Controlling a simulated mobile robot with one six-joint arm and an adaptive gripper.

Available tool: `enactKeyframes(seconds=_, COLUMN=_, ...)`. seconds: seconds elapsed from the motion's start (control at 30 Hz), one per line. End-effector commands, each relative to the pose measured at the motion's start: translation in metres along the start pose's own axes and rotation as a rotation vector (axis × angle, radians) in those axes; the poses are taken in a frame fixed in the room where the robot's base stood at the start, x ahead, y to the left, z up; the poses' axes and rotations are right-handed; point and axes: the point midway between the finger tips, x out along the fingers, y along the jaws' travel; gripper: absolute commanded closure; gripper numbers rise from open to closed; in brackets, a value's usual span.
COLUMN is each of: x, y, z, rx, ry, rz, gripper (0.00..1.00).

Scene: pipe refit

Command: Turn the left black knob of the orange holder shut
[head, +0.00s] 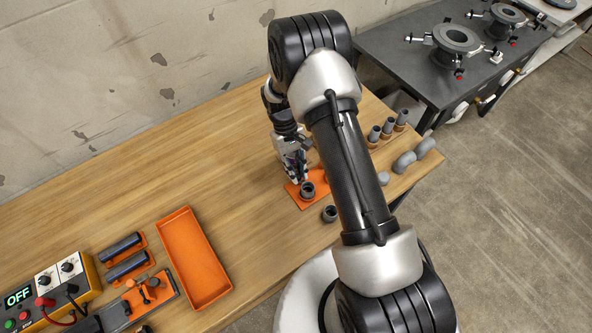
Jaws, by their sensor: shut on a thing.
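The orange holder (309,204) lies flat on the wooden table near its front edge, partly covered by my arm. A dark grey ring-shaped piece (307,190) stands upright on it. My gripper (296,179) points down over the left back part of the holder, just behind and left of that ring piece. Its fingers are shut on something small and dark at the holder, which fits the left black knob. The fingers hide most of that knob, and its turn angle cannot be told. The right side of the holder is hidden behind my arm.
A loose dark ring (329,213) lies right of the holder. Grey pipe pieces (388,127) and elbows (404,161) stand at the right. An empty orange tray (194,258), black cylinders in orange cradles (127,264) and a control box (58,283) reading OFF are at the left.

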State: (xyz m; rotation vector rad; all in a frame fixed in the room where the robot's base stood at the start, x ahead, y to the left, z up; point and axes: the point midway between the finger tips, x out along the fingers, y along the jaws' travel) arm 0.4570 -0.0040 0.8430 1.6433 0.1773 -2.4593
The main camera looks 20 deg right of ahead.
Motion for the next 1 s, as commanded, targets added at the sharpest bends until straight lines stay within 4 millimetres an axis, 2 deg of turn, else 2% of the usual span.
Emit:
enactKeyframes(seconds=0.3, x=-0.0005, y=0.0019, z=0.0001, rx=0.132, ry=0.000, rz=-0.054, gripper=1.00)
enactKeyframes(seconds=0.87, x=-0.0005, y=0.0019, z=0.0001, rx=0.162, ry=0.000, rz=-0.067, gripper=1.00)
enactKeyframes(seconds=0.9, x=-0.0005, y=0.0019, z=0.0001, rx=0.162, ry=0.000, rz=-0.067, gripper=0.80)
enactKeyframes(seconds=1.0, x=-0.0004, y=0.0018, z=0.0001, rx=0.161, ry=0.000, rz=-0.067, gripper=0.74)
